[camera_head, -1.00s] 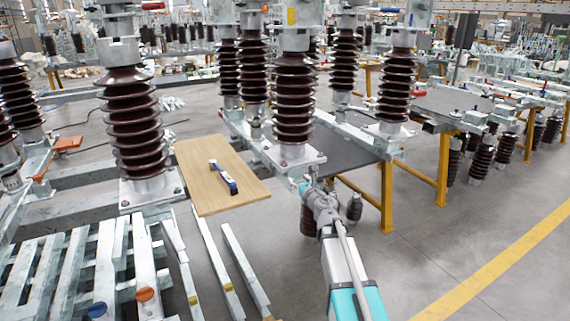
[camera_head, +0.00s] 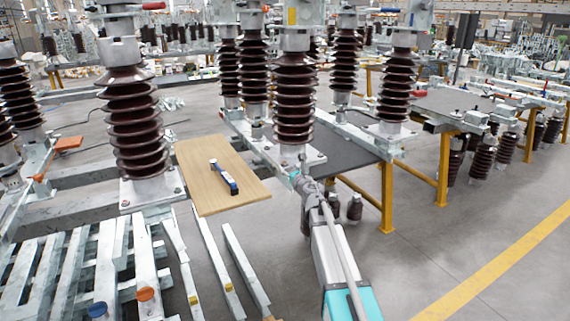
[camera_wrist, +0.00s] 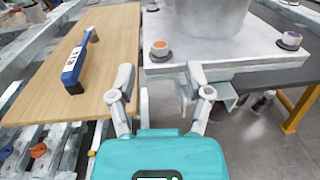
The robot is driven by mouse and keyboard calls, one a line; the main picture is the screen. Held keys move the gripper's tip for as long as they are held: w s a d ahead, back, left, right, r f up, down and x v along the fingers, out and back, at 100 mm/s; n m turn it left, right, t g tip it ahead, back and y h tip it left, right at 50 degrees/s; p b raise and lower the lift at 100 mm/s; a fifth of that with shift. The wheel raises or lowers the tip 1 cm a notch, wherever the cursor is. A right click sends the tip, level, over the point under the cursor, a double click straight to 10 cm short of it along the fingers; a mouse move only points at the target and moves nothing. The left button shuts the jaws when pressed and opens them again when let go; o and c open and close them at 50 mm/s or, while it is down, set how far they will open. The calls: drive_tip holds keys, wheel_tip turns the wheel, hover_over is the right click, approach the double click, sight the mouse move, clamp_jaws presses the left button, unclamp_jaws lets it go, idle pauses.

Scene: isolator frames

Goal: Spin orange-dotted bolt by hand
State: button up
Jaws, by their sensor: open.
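The orange-dotted bolt (camera_wrist: 160,49) sits at the near left corner of the insulator's square base plate (camera_wrist: 222,52) in the wrist view. My gripper (camera_wrist: 160,80) is open and empty, with its two fingers spread below and to either side of the bolt in the picture. Whether either finger touches the plate cannot be told. In the head view my gripper (camera_head: 299,178) is at the front edge of the base under the middle brown insulator (camera_head: 294,100). The bolt is too small to make out there.
A wooden board (camera_head: 215,168) with a blue-handled tool (camera_head: 223,178) lies left of the base. Another bolt with a purple dot (camera_wrist: 291,39) is on the plate's right. A yellow-legged table (camera_head: 386,195) stands to the right. Floor is free at the front right.

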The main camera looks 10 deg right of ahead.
sight(285, 163)
drive_tip(key=shift+x, duration=2.75)
clamp_jaws()
